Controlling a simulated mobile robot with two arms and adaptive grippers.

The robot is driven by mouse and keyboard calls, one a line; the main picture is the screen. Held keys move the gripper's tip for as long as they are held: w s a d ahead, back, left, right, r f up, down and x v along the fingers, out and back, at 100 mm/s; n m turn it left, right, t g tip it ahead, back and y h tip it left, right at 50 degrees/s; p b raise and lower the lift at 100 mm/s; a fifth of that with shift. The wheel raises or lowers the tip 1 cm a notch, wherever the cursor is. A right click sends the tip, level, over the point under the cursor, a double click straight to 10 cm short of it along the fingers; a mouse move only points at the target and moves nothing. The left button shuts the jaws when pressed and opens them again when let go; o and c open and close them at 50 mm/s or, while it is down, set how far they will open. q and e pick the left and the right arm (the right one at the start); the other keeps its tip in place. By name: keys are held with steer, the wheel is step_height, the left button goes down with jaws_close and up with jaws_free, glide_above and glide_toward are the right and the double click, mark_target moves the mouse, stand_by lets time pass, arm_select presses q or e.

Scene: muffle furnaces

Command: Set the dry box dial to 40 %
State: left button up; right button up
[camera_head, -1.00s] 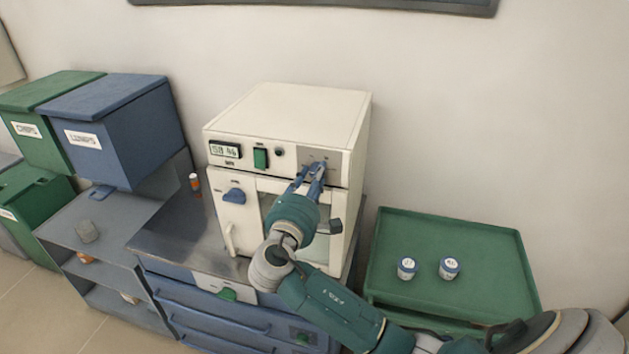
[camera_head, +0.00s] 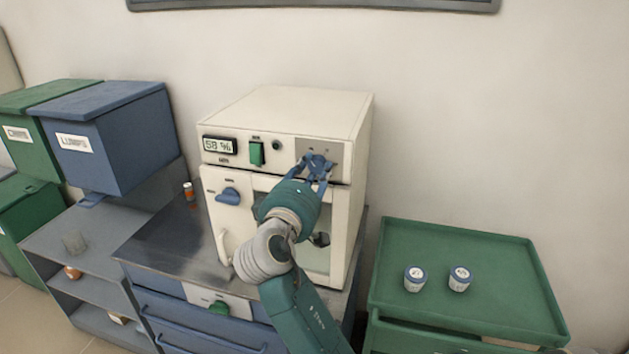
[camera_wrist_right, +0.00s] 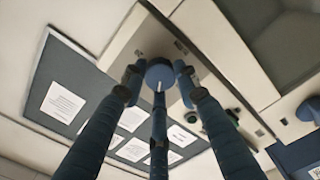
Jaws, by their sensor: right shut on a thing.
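The dry box (camera_head: 290,108) is a cream cabinet on the metal-topped bench. Its display (camera_head: 219,146) seems to read 58 %. My right gripper (camera_head: 317,165) is at the grey panel on the upper right of the box's front, shut on the blue dial (camera_wrist_right: 160,74). In the right wrist view, the gripper's fingers (camera_wrist_right: 159,80) stand around the round dial, and a white pointer line shows on it. The dial's scale is too small or hidden to read. My left gripper is not in view.
A green switch (camera_head: 256,153) and a blue door knob (camera_head: 229,195) are on the box's front. A green tray (camera_head: 455,240) with two small labelled jars stands at right. Blue (camera_head: 115,130) and green bins are at left. An orange-capped vial (camera_head: 189,191) stands on the bench.

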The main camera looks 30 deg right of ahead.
steer(key=shift+a+f+m+b, duration=0.1)
steer(key=shift+m+b, duration=0.3)
steer(key=shift+m, duration=0.2)
steer(key=o, duration=1.2)
steer(key=shift+c, duration=0.2)
steer(key=shift+w+a, duration=0.1)
step_height(320, 180, up, 10)
